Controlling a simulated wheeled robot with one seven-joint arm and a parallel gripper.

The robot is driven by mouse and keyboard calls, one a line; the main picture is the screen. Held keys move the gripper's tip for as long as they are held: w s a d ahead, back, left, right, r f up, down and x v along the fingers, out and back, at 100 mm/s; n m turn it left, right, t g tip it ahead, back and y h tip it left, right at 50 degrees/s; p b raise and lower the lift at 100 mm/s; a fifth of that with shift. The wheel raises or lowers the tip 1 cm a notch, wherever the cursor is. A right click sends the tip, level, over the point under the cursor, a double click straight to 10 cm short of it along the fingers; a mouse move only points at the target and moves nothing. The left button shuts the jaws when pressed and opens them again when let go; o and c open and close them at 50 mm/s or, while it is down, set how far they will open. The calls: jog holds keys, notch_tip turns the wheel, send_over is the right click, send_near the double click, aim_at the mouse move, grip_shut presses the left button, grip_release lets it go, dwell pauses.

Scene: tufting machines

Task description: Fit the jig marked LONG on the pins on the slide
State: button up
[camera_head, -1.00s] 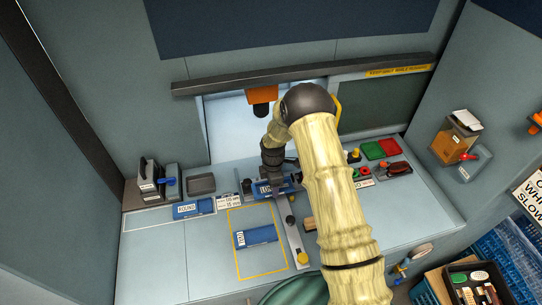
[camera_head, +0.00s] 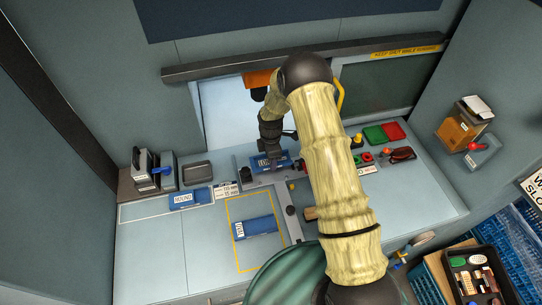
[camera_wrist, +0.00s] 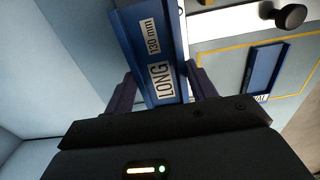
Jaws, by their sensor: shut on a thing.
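The blue jig with the white LONG 130 mm label (camera_wrist: 162,55) is between the two dark fingers of my gripper (camera_wrist: 160,92) in the wrist view. My gripper is shut on it. In the head view this jig (camera_head: 262,163) is at the back of the bench, by the upper end of the slide (camera_head: 292,226), a pale metal bar with dark knobs. The slide also shows beyond the jig in the wrist view (camera_wrist: 235,20), with a black knob. My arm hides part of the slide. I cannot make out the pins or whether the jig touches them.
Another blue jig (camera_head: 254,228) lies inside a yellow outline left of the slide. A blue jig marked ROUND (camera_head: 188,199) lies farther left. Red and green trays (camera_head: 384,133) and small controls are at the right. A dark beam (camera_head: 225,73) crosses above the bench.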

jog(key=b, duration=0.2)
send_over(271, 172)
jog(key=shift+a+f, duration=0.1)
jog(key=shift+f, duration=2)
jog(key=shift+f+b, duration=0.55)
jog(key=shift+f+b, duration=0.75)
jog(key=shift+b, duration=0.15)
dwell(0.4)
jog(key=o, duration=1.4)
jog(key=shift+o, duration=0.2)
jog(key=shift+r+p, duration=1.95)
jog(key=shift+r, duration=1.6)
